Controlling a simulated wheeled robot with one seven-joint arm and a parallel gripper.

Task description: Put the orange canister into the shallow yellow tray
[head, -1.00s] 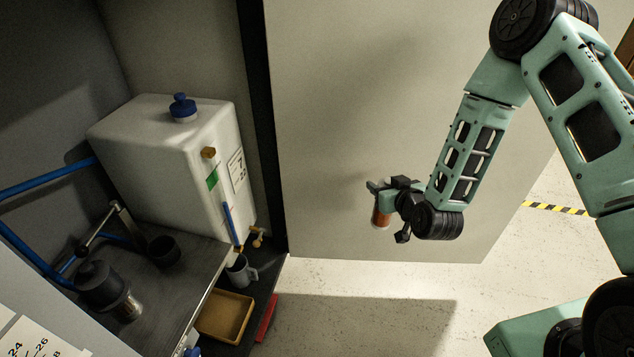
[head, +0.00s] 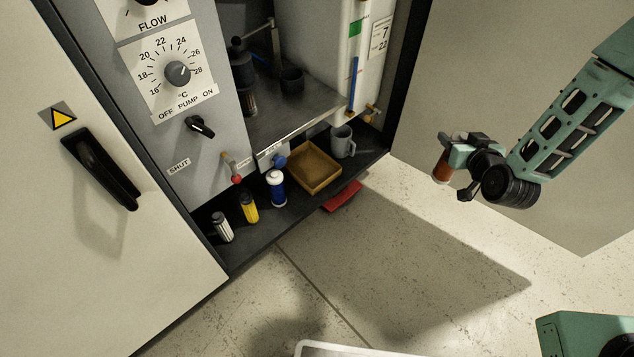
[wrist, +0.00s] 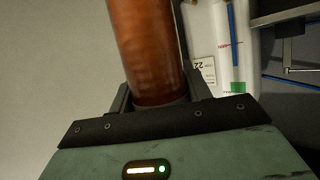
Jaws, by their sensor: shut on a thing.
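The orange canister (head: 441,168) is held in my gripper (head: 447,152), out in the open to the right of the cabinet. In the wrist view the canister (wrist: 146,50) stands between the two jaws, which are shut on it. The shallow yellow tray (head: 333,184) sits on the dark lower shelf, left of my gripper and apart from it. The tray looks empty.
On the same shelf a grey mug (head: 343,142) stands just behind the tray. A red object (head: 342,196) lies below the shelf's front edge. The cabinet door (head: 480,75) stands open behind my arm.

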